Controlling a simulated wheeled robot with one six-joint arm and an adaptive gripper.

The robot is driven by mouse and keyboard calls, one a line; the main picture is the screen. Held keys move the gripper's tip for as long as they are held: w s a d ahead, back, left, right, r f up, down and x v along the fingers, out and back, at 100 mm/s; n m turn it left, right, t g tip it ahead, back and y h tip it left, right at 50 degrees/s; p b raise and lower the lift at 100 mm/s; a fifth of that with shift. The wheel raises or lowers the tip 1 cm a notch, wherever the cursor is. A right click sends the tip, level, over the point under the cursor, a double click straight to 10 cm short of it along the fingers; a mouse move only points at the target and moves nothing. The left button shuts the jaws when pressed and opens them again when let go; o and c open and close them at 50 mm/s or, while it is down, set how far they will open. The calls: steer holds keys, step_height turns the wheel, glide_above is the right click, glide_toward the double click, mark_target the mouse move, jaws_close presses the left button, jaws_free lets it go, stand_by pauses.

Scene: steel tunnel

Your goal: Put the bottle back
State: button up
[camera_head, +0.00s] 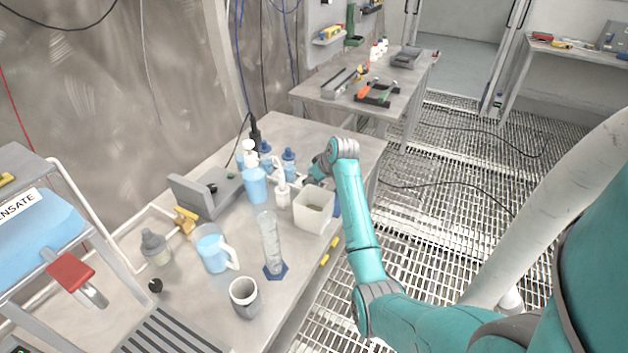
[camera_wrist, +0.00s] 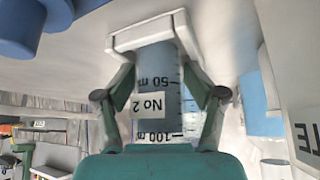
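In the wrist view, the bottle (camera_wrist: 155,82) is a grey-blue clear cylinder with a "No 2" label and 50 and 100 ml marks. It sits centred between the two fingers of my gripper (camera_wrist: 160,62), which appear shut on its sides. In the head view, my gripper (camera_head: 306,178) is low over the near workbench, behind the white bin; I cannot clearly make out the held bottle there. Blue-capped bottles (camera_head: 288,163) stand close behind it.
On the workbench (camera_head: 345,150) near my gripper stand a blue wash bottle (camera_head: 255,185), a white bin (camera_head: 313,212) and a tall measuring cylinder (camera_head: 270,243). A blue-filled jug (camera_head: 211,250) and a grey mug (camera_head: 244,296) stand nearer. The bench's right far corner is clear.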

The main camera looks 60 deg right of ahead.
steer(key=shift+s+f, duration=0.15)
steer(key=shift+f, duration=0.05)
steer(key=shift+r, duration=0.35)
steer(key=v, duration=1.2)
steer(key=shift+r, duration=0.25)
